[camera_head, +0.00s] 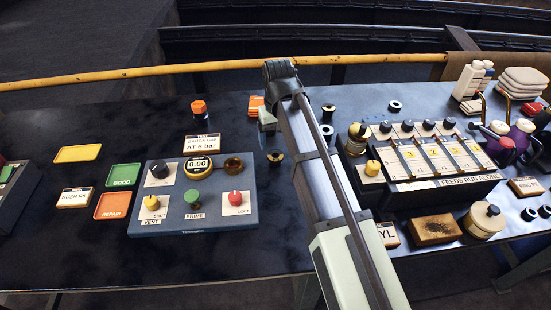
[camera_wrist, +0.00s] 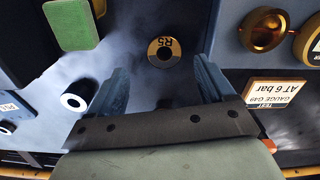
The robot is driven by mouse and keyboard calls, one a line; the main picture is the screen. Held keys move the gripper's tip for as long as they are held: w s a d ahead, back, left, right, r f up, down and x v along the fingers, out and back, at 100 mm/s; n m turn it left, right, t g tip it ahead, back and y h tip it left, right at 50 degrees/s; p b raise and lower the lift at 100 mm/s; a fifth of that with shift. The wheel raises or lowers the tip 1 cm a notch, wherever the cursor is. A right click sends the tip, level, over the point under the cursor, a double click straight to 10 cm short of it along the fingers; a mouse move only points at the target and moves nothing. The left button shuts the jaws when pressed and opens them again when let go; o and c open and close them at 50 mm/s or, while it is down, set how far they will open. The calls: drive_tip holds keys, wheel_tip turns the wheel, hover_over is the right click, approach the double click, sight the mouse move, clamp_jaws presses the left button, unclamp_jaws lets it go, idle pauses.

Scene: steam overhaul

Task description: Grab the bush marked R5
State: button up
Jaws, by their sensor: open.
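The bush marked R5 (camera_wrist: 165,50) stands on the dark bench in the wrist view, its brass-coloured top face and dark bore towards the camera. The R5 lettering appears upside down. In the head view the bush (camera_head: 276,156) is a small dark piece with a brassy top, just left of my arm. My gripper (camera_wrist: 160,76) is open and empty. Its two fingers point towards the bush, which shows in the gap slightly beyond the tips, apart from both. In the head view my fingers cannot be made out clearly.
Left of the bush in the head view is the test panel (camera_head: 193,222) with its brass cup (camera_head: 233,165). A white-faced bush (camera_wrist: 75,97) and a green block (camera_wrist: 72,24) lie to the wrist view's left. Good (camera_head: 123,176) and repair (camera_head: 112,206) trays sit far left.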

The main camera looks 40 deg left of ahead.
sight(276, 155)
drive_tip(key=shift+s+a+f, duration=0.1)
drive_tip(key=shift+s+f, duration=0.05)
drive_tip(key=shift+f, duration=1.5)
drive_tip(key=shift+s+a+f, duration=0.1)
drive_tip(key=shift+f, duration=1.55)
drive_tip(key=shift+c, duration=0.3)
drive_tip(key=c, duration=1.3)
drive_tip(key=shift+o, duration=0.2)
drive_tip(key=shift+r, duration=0.2)
